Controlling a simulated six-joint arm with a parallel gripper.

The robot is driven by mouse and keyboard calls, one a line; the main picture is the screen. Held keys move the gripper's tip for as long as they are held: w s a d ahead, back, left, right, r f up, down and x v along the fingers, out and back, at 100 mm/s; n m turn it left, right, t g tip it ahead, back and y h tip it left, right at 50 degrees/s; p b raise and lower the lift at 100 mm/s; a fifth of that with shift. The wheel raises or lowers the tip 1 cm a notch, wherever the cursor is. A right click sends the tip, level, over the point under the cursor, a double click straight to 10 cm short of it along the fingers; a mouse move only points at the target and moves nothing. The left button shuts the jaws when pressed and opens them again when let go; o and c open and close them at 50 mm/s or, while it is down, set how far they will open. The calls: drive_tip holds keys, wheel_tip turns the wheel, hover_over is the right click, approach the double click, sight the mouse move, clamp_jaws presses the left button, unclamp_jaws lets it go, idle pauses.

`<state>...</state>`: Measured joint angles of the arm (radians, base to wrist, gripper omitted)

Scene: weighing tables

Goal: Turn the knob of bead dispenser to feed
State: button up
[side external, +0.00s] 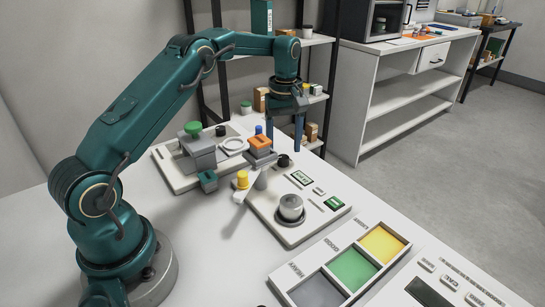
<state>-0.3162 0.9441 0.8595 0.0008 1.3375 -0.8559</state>
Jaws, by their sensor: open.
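I cannot tell for certain which device is the bead dispenser, as the labels are too small to read. A pale panel (325,217) in the middle carries a small black knob (284,160), green labels and a metal cup (291,206) on a round base. Another board (170,178) to its left carries a grey stepped block (199,153) with a green knob-like top (193,128). My gripper (284,147) points down with its fingers apart and nothing visible between them. It appears above or behind the black knob; the exact gap cannot be judged.
A beam with an orange block (260,142) and a yellow cylinder (242,179) stands close left of my gripper. A tray (322,268) with grey, green and yellow compartments is in front. A shelf rack (318,40) stands behind. Bare white table lies at lower left.

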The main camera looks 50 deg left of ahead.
sight(283, 160)
drive_tip(key=shift+f, duration=1.4)
clamp_jaws()
drive_tip(key=shift+m, duration=0.4)
drive_tip(key=m, duration=0.5)
drive_tip(key=shift+m, duration=0.4)
drive_tip(key=m, duration=0.6)
drive_tip(key=shift+a+r+m, duration=0.1)
drive_tip(key=shift+m, duration=0.2)
